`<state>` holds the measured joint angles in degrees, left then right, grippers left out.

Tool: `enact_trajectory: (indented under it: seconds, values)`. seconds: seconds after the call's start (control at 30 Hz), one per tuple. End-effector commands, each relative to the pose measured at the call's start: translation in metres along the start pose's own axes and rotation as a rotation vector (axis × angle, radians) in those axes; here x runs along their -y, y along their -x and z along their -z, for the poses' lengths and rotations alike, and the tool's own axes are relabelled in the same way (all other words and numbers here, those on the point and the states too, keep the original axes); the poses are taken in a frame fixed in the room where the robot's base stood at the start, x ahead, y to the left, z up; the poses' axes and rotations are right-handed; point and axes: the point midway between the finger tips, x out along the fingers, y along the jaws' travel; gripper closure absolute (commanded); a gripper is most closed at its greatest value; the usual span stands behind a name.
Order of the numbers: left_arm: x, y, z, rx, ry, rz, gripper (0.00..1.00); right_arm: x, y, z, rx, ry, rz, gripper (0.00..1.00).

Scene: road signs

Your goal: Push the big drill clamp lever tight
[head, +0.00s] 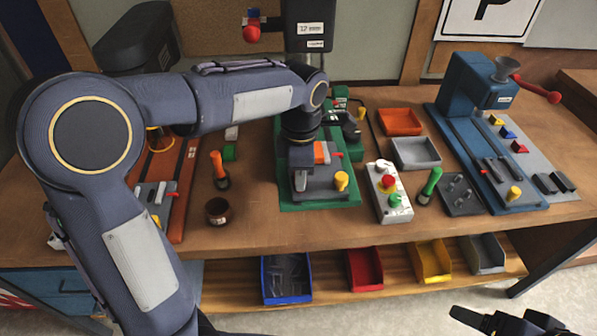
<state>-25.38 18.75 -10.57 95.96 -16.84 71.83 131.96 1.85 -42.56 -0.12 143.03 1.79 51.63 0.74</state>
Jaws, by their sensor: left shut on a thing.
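The big drill, with a dark head (310,22) and a green base (292,202), stands in the middle of the bench. A grey clamp plate with a yellow knob (341,181) sits on its base. The orange-red clamp lever (321,152) shows beside my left gripper (300,168), which points down over the plate. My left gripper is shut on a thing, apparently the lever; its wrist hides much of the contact. My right gripper (500,320) is at the bottom right, away from the bench top, and its jaw opening is unclear.
A control box (389,192) with buttons and a green-handled tool (429,186) are right of the drill. An orange-handled tool (218,168) and a brown cup (217,211) are left. A blue machine (475,85) stands at right. Coloured bins (365,268) line the lower shelf.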

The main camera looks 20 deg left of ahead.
Motion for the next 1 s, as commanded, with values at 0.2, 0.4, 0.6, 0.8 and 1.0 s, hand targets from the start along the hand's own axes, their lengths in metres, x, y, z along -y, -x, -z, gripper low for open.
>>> enact_trajectory:
  seconds: [0.2, 0.4, 0.6, 0.8, 1.0]
  values:
    - [-0.001, 0.002, -0.001, 0.005, 0.002, -0.004, 1.00, 0.000, 0.000, 0.000, 0.000, 0.000, 0.000, 0.24]
    - [-0.001, 0.001, -0.001, 0.004, 0.001, -0.003, 0.59, 0.000, 0.000, 0.000, 0.000, 0.000, 0.000, 0.24]
    - [0.000, 0.001, -0.001, 0.002, 0.000, -0.002, 0.55, 0.000, 0.000, 0.000, 0.000, 0.000, 0.000, 0.24]
    - [-0.001, 0.007, -0.001, 0.002, 0.000, -0.002, 0.55, 0.000, -0.001, 0.000, 0.000, 0.000, 0.000, 0.24]
    - [-0.001, 0.040, -0.001, 0.005, 0.000, -0.006, 0.55, -0.001, -0.002, -0.001, 0.000, 0.000, 0.000, 0.24]
